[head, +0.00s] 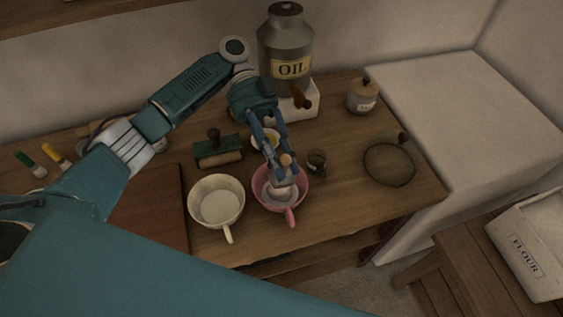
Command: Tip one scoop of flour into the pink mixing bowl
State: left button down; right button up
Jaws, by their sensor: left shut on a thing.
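The pink mixing bowl (261,177) stands on the wooden table, with its handle toward the front edge. My left gripper (284,163) is above the bowl, shut on a scoop (281,189). The scoop's pale metal head is over or inside the bowl; I cannot tell whether it touches the bowl. Whether flour is in the scoop or bowl is too small to tell. The flour container (526,250), a white box labelled FLOUR, stands at the far right on a lower wooden surface. My right gripper is not in view.
A cream bowl (216,205) stands just left of the pink one. A small dark cup (317,163) is close to its right. The oil can (286,50), a green-and-wood tool (217,151), a lidded jar (362,99) and a round dark pan (389,165) surround them. The table's right front is clear.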

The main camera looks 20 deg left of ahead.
aim_at(282, 156)
pick_arm(q)
jog(key=shift+r+t+y+p, duration=0.4)
jog(key=shift+r+t+p, duration=0.1)
jog(key=shift+p, duration=0.3)
jog(key=t+y+p, duration=0.1)
jog(key=t, duration=0.1)
jog(key=r+m+t+y+p, duration=0.1)
jog(key=t+y+p, duration=0.2)
jog(key=t, duration=0.1)
jog(key=r+t+y+p, duration=0.1)
jog(key=t, duration=0.1)
jog(key=shift+s+y, duration=0.1)
jog(key=shift+y, duration=0.2)
jog(key=shift+m+t+y, duration=0.3)
jog(key=shift+t+y, duration=0.1)
jog(key=shift+t, duration=0.4)
